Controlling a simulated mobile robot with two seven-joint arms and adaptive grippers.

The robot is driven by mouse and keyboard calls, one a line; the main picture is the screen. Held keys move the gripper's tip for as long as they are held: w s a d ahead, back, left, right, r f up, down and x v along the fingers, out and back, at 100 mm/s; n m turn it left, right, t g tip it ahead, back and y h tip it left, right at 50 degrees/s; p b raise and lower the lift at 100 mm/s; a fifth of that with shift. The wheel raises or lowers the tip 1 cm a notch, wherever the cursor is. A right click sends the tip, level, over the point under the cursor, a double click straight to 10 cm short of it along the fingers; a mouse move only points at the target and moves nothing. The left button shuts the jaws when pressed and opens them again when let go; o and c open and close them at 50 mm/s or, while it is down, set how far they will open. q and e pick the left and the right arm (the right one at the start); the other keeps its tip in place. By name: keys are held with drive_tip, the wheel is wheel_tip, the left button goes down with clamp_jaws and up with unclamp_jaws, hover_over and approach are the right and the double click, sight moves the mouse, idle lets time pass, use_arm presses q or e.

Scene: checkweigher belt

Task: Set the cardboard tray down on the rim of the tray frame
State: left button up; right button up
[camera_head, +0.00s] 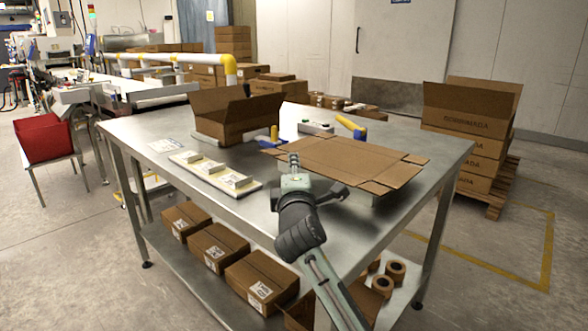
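A flat cardboard piece with creased flaps (352,162) lies on or just above the right half of the metal table; I take it to be the cardboard tray. A dark shadow shows under its near right edge. Blue and yellow parts stand at its far edge (352,127) and by its left corner (272,136); I cannot tell if they belong to the tray frame, and no rim is clearly visible. My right gripper (294,163) is at the near left side of the cardboard. Its fingertips are too small to read, and contact is unclear. My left gripper is out of view.
An open cardboard box (232,118) stands at the back left of the table (140,128). A cream board with small blocks (215,174) lies in front of it. Closed boxes (262,280) and tape rolls (396,269) fill the lower shelf. Stacked boxes (462,125) stand to the right.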

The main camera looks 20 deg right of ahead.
drive_tip(key=shift+s, duration=0.1)
drive_tip(key=v, duration=1.2)
idle(0.4)
